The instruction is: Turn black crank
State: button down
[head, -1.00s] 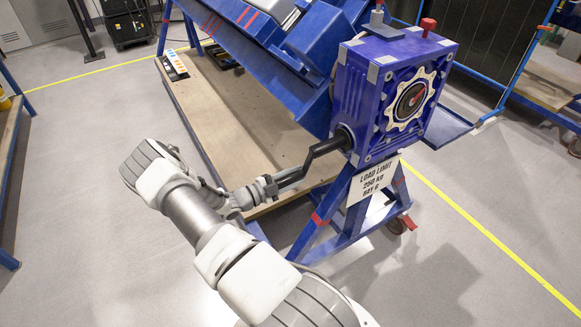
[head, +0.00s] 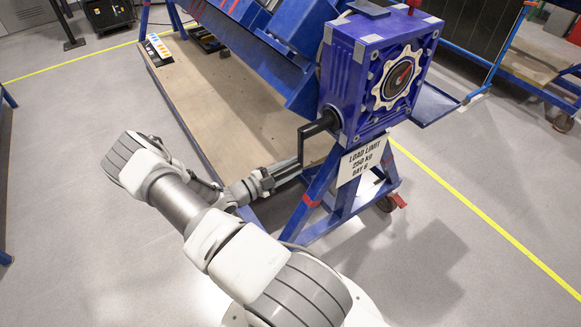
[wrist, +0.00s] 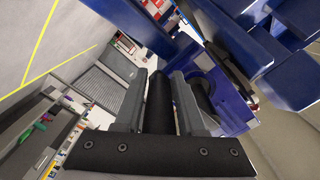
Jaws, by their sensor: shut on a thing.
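The black crank (head: 316,126) sticks out of the left side of the blue gearbox (head: 350,75). Its arm bends down steeply from the hub, and its handle extends left from the lower end. My gripper (head: 284,172) is shut on this handle, left of and below the hub. In the wrist view the black handle (wrist: 160,105) lies between the two grey fingers of my gripper (wrist: 160,90). A round dial (head: 399,79) with a cream scalloped ring and a red pointer is on the gearbox's front face.
A blue frame leg (head: 312,198) stands close to the right of my gripper. A load limit sign (head: 361,160) hangs under the gearbox. A wooden shelf (head: 205,115) lies behind my arm. Grey floor at the lower right is open.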

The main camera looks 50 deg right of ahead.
jog(key=shift+s+d+r, duration=0.1)
jog(key=shift+s+r, duration=0.2)
jog(key=shift+r, duration=0.1)
jog(key=c, duration=0.6)
grip_release()
jog(key=shift+r, duration=0.1)
jog(key=shift+w+a, duration=0.2)
jog(key=shift+a, duration=0.25)
jog(key=v, duration=1.6)
jog(key=shift+w+a+f+b, duration=0.15)
jog(key=shift+a+f+b, duration=0.1)
jog(key=shift+b, duration=0.15)
